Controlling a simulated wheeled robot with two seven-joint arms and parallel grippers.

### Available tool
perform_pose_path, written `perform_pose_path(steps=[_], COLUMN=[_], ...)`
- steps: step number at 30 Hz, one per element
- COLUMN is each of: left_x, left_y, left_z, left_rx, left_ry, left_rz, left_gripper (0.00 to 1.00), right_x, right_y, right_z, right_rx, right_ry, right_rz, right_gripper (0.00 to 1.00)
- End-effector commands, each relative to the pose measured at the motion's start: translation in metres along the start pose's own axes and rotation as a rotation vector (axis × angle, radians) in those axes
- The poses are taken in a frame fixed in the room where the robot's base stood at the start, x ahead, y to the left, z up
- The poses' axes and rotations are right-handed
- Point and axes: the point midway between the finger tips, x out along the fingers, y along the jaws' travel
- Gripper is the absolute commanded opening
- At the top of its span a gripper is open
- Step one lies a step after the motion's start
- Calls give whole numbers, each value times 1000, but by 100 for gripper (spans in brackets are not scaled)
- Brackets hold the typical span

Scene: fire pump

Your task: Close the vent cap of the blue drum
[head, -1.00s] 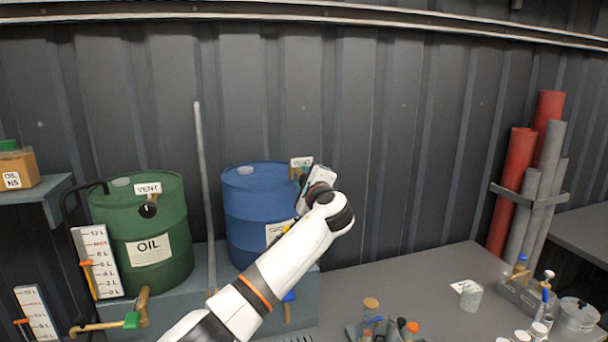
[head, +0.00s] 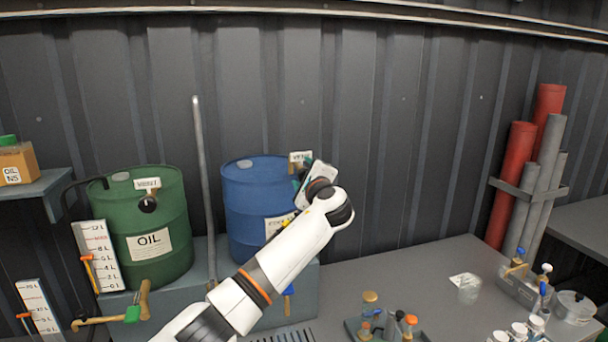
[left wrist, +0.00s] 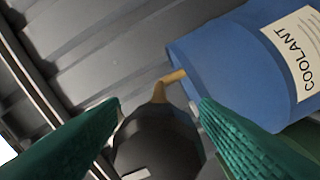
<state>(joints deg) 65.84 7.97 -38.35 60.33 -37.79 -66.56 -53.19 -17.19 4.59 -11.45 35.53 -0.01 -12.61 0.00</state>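The blue drum (head: 248,200) stands upright behind my left arm, with a VENT label (head: 300,157) at its top right. It also shows in the left wrist view (left wrist: 225,75) with its COOLANT label. There a brass elbow (left wrist: 160,88) leads from the drum to a dark, rounded vent cap (left wrist: 157,138). The open green fingers of my left gripper (left wrist: 158,105) lie either side of the cap, with narrow gaps beside it. In the head view my left gripper (head: 302,172) is at the drum's right upper side and hides the cap. My right gripper is not in view.
A green oil drum (head: 150,220) with a black vent knob stands at left, and a grey pipe (head: 205,180) rises between the drums. The corrugated wall is close behind the drums.

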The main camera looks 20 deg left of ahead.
Motion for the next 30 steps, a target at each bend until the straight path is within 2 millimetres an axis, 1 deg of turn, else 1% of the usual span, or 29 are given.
perform_pose_path(steps=[5,8,11,14,18,21,25,27,30], left_x=[-1,-8,-21,-40,-72,-91,-109,-115,-119], left_y=[0,-1,-3,-5,-5,-4,-2,-1,-1], left_z=[0,1,2,4,4,4,3,2,1], left_rx=[-2,-3,-4,-5,-5,-4,-2,-2,-1], left_ry=[0,-1,-2,-3,-3,-3,-2,-2,-1], left_rz=[1,3,4,5,5,3,1,2,0], left_gripper=[56,56,56,56,56,56,56,56,56], right_x=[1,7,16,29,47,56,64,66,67], right_y=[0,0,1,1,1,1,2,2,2], right_z=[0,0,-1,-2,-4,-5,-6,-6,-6], right_rx=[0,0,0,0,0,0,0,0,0], right_ry=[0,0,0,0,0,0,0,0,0], right_rz=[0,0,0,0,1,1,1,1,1], right_gripper=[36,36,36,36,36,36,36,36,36])
